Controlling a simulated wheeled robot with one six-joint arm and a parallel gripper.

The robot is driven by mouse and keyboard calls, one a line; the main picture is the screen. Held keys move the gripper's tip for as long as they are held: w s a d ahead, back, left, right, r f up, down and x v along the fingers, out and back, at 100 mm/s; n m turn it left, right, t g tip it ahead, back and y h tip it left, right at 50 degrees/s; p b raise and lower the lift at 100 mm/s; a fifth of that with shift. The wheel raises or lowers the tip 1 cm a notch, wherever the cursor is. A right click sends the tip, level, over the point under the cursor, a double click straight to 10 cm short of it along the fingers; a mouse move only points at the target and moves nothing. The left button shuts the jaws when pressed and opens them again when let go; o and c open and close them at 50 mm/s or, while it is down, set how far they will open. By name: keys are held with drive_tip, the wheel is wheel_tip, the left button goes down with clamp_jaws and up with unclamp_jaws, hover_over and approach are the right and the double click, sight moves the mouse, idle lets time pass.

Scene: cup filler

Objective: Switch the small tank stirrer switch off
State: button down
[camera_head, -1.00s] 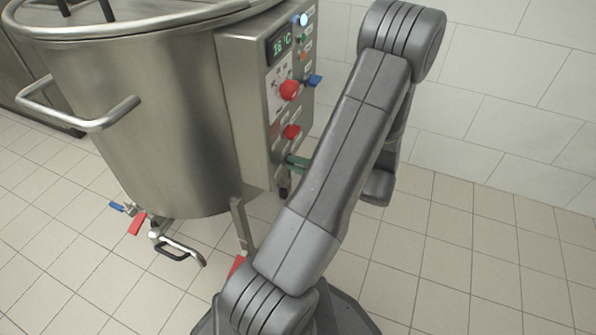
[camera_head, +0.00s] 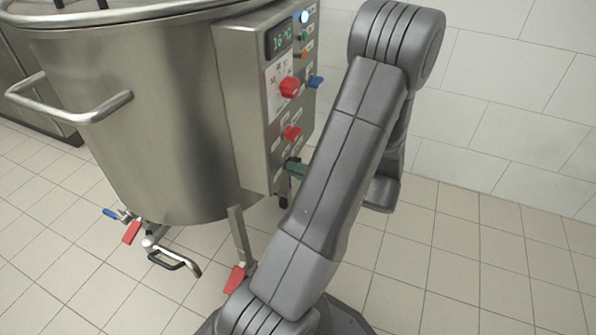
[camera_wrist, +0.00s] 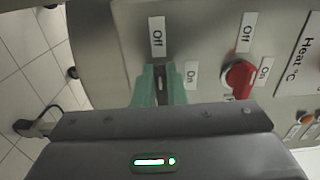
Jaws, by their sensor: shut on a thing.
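My gripper's green fingers (camera_wrist: 159,86) are in the middle of the wrist view, close against the steel control box. They are shut on a switch (camera_wrist: 162,80), of which only a thin dark part shows between them. An "Off" label (camera_wrist: 157,37) is above it and an "On" label (camera_wrist: 191,75) is to its right; no label naming the switch is readable. In the head view the gripper (camera_head: 297,170) shows as green low on the side of the control box (camera_head: 242,110), partly behind my arm, with the switch hidden.
Right of the fingers in the wrist view is a red knob (camera_wrist: 238,78) with its own Off and On labels, near a "Heat °C" panel (camera_wrist: 303,50). The large steel tank (camera_head: 150,130) has valves below. Open tiled floor (camera_head: 480,270) lies to the right.

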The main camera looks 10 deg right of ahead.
drive_tip(key=c, duration=1.5)
unclamp_jaws()
drive_tip(key=p+v, duration=0.3)
drive_tip(key=v, duration=1.1)
drive_tip(key=shift+p, duration=0.4)
drive_tip(key=shift+a, duration=0.15)
drive_tip(key=b+x, duration=0.3)
drive_tip(key=x, duration=1)
drive_tip(key=shift+w+a+b, duration=0.3)
drive_tip(key=shift+b, duration=0.05)
drive_tip(key=shift+d, duration=0.1)
